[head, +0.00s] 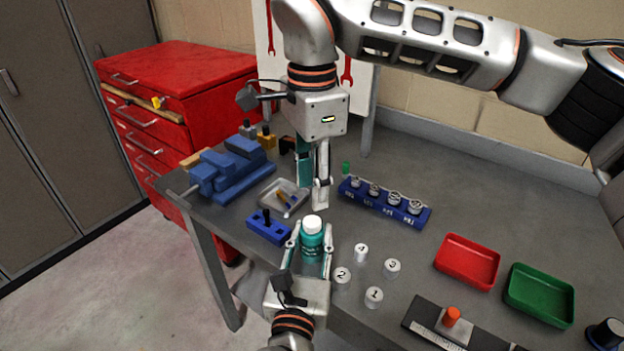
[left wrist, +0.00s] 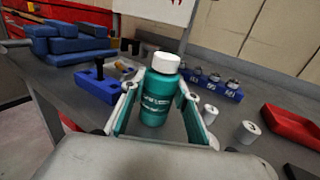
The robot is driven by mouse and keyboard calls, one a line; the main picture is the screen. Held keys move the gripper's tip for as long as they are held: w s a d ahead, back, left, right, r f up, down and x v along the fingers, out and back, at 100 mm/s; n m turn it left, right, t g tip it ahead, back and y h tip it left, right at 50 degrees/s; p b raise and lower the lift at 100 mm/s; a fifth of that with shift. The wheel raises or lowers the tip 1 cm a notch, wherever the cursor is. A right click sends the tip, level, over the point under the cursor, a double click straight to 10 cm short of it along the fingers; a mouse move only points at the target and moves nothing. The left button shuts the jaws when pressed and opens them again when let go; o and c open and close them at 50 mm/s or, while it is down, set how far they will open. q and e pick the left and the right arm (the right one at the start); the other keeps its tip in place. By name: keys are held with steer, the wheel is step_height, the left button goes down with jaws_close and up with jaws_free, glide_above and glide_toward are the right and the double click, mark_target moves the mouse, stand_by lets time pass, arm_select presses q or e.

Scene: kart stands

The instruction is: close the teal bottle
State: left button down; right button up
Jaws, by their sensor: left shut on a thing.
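The teal bottle (head: 312,241) is upright at the table's front edge, with a white cap (head: 312,223) on its top. My left gripper (head: 311,249) is shut on the bottle's body, one finger on each side. The left wrist view also shows the bottle (left wrist: 157,98) between the fingers, with the white cap (left wrist: 161,62) above them. I cannot tell how tightly the cap sits, or whether the bottle touches the table. My right gripper (head: 314,192) points down behind and above the bottle; its fingers look apart, with nothing seen between them.
A blue block with a black handle (head: 268,227) and a metal tray (head: 284,197) are left of the bottle. Numbered white cylinders (head: 361,252) stand to its right. A blue rack (head: 384,203) lies behind. Red (head: 467,262) and green (head: 540,294) trays are farther right.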

mark_target(312, 221)
steer(key=n, duration=0.6)
steer(key=shift+r, duration=0.15)
steer(key=shift+f, duration=4)
